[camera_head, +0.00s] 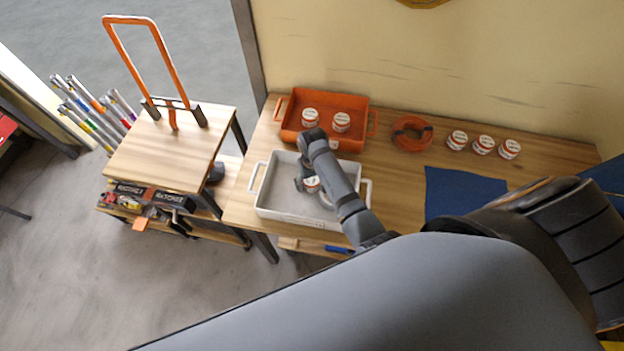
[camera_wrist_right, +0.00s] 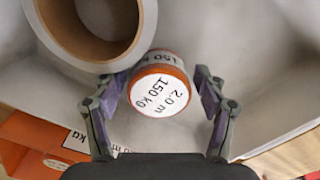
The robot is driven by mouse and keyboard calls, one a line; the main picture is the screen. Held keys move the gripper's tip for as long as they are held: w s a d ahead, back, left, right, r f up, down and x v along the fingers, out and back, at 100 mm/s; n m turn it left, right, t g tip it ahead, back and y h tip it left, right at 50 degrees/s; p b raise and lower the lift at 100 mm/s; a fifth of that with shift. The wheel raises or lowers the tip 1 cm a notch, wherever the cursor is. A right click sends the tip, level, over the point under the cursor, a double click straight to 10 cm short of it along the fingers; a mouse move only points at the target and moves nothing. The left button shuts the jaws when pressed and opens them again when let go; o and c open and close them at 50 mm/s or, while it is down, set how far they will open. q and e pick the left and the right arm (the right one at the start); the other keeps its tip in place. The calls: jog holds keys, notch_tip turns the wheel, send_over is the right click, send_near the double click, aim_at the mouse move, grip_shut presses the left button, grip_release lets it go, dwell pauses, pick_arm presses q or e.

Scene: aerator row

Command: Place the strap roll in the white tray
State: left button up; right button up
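A small strap roll (camera_head: 312,184), with an orange rim and a white label, is in the white tray (camera_head: 283,213). In the right wrist view the strap roll (camera_wrist_right: 160,84) shows its label, "2.0 m 150 kg", above the tray's pale floor (camera_wrist_right: 240,40). My right gripper (camera_head: 306,182) is low over the tray. In its wrist view its fingers (camera_wrist_right: 164,90) are apart on either side of the strap roll, with a visible gap at the right finger. The arm hides part of the tray. My left gripper is not in view.
A larger pale roll with a brown core (camera_wrist_right: 95,25) is beside the strap roll. Behind the tray, an orange bin (camera_head: 350,101) holds two similar rolls. An orange coil (camera_head: 411,133), several rolls (camera_head: 483,145) and a blue mat (camera_head: 458,190) are to the right.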

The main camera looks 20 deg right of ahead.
aim_at(312, 180)
jog(key=shift+o, duration=0.2)
jog(key=shift+w, duration=0.2)
jog(key=shift+w+r+b, duration=0.15)
jog(key=shift+r+b, duration=0.25)
jog(key=shift+r, duration=0.5)
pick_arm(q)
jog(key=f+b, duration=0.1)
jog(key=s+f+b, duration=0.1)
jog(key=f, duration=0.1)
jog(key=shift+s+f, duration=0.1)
pick_arm(e)
notch_tip(312, 180, up, 10)
